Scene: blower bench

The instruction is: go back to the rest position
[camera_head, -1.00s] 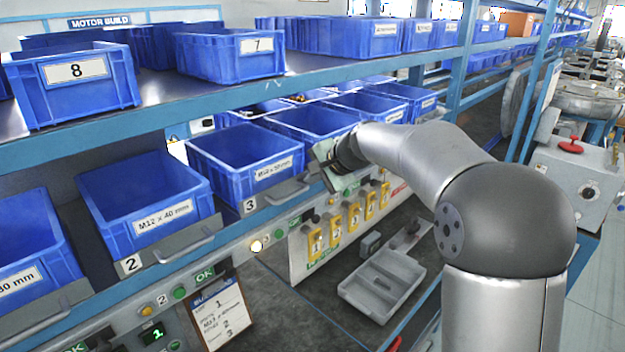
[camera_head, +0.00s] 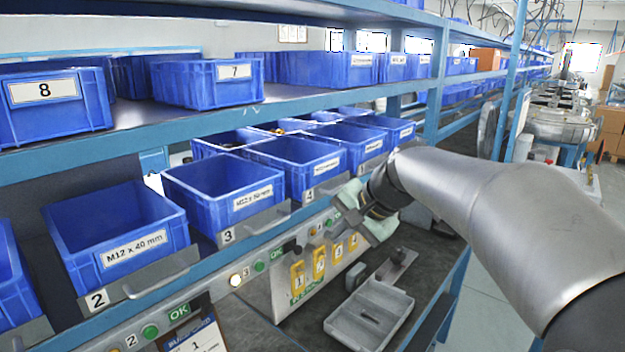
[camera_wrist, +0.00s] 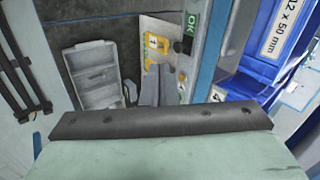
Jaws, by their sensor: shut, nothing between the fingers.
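My gripper (camera_head: 318,228) is in front of the lower row of blue bins, near the yellow tags under the shelf edge. Its pale green body shows beside the dark wrist, and its fingers are small in the head view. In the wrist view the grey fingers (camera_wrist: 158,85) stand close together with nothing held, beyond the dark bar and pale green body. The gripper is above the bench and apart from the grey tray (camera_head: 368,315), which lies below it and also shows in the wrist view (camera_wrist: 93,75).
Blue bins labelled M12 x 40 mm (camera_head: 118,228) and M12 x 50 mm (camera_head: 225,190) sit on the lower shelf behind metal handles. Bins 8 (camera_head: 55,100) and 7 (camera_head: 208,82) stand above. Yellow tags (camera_head: 320,260) hang on a panel. An aisle floor (camera_head: 490,290) lies right.

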